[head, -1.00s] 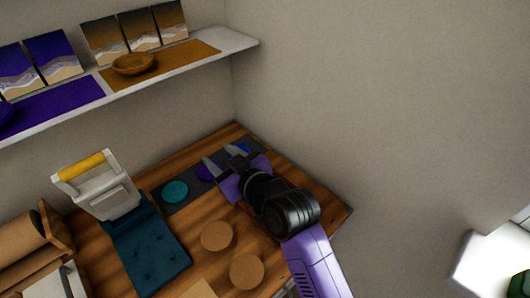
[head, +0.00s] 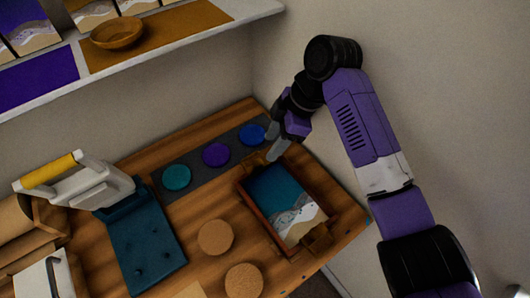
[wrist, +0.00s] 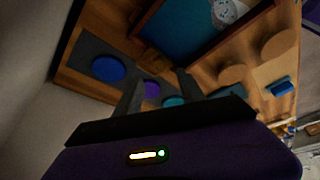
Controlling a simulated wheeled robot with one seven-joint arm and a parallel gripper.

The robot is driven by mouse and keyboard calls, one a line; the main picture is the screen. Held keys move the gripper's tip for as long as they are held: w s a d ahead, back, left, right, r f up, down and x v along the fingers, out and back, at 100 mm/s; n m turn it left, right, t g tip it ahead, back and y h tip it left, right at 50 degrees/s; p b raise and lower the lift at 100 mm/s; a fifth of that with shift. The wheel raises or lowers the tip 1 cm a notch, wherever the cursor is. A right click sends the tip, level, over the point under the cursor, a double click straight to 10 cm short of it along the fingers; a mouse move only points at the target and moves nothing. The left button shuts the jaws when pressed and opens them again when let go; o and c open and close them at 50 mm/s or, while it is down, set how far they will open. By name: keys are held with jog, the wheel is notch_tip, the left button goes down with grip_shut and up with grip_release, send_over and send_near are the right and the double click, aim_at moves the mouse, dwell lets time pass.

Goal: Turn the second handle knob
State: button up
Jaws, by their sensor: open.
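A wooden-framed tray (head: 311,195) with a blue sea and sand picture inside lies on the wooden workbench. It has a brown handle (head: 255,163) at its far end and another handle (head: 318,239) at its near end. No separate knob can be made out on either. My gripper (head: 271,142) is open and empty, pointing down just above and beside the far handle. In the wrist view the fingers (wrist: 158,80) are spread, with that handle (wrist: 153,61) in view past their tips. I cannot tell whether they touch it.
Blue (head: 252,135), purple (head: 216,154) and teal (head: 177,177) discs lie on a dark strip (head: 196,167) beside the tray. Two cork rounds (head: 215,237) lie nearer. A device with a yellow handle (head: 49,170) stands left. A shelf (head: 180,48) overhangs the back; a wall closes the right.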

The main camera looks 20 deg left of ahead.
aim_at(258, 162)
jog(key=x, duration=0.7)
jog(key=shift+s+a+f+p, duration=0.1)
jog(key=shift+a+f+p, duration=0.1)
jog(key=shift+f+p, duration=0.15)
grip_shut()
